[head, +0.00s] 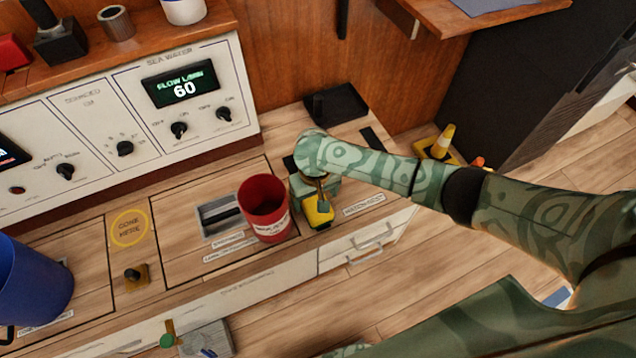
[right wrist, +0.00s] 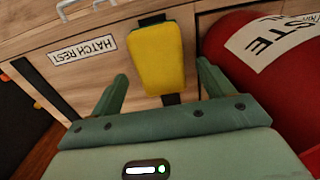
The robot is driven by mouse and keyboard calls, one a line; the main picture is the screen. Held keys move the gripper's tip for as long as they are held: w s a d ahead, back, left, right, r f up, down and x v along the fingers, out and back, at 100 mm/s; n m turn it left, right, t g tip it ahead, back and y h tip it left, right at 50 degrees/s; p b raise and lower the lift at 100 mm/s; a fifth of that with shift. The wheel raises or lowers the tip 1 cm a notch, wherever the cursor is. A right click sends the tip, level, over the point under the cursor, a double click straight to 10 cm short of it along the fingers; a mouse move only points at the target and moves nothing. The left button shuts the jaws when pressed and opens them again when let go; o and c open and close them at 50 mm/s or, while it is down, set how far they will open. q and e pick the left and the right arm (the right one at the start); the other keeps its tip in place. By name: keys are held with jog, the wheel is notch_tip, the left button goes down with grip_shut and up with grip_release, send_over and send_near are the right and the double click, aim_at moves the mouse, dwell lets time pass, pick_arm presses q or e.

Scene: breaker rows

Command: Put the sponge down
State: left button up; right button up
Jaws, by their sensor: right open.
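The yellow sponge (head: 319,214) lies on the wooden counter near its front edge, just right of the red bin (head: 266,208). In the right wrist view the sponge (right wrist: 157,57) lies over a dark strip, with bare space on both sides of it. My right gripper (head: 323,203) is just above the sponge, and its fingers hide part of it. In the right wrist view my right gripper (right wrist: 163,85) is open, its fingers spread wider than the sponge. My left gripper is not in view.
A label reading HATCH REST (right wrist: 83,49) is beside the sponge. A slot (head: 221,214) is left of the red bin. A blue bin (head: 35,283) stands at far left. A black tray (head: 335,106) lies behind the gripper. Drawer handles (head: 372,240) project from the counter front.

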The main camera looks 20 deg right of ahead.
aim_at(315, 203)
pick_arm(q)
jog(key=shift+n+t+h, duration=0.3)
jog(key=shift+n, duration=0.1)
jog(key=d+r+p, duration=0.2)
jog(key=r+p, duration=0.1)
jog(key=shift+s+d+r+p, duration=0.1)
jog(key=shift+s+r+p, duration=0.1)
jog(key=shift+p, duration=0.1)
pick_arm(e)
notch_tip(315, 203, up, 7)
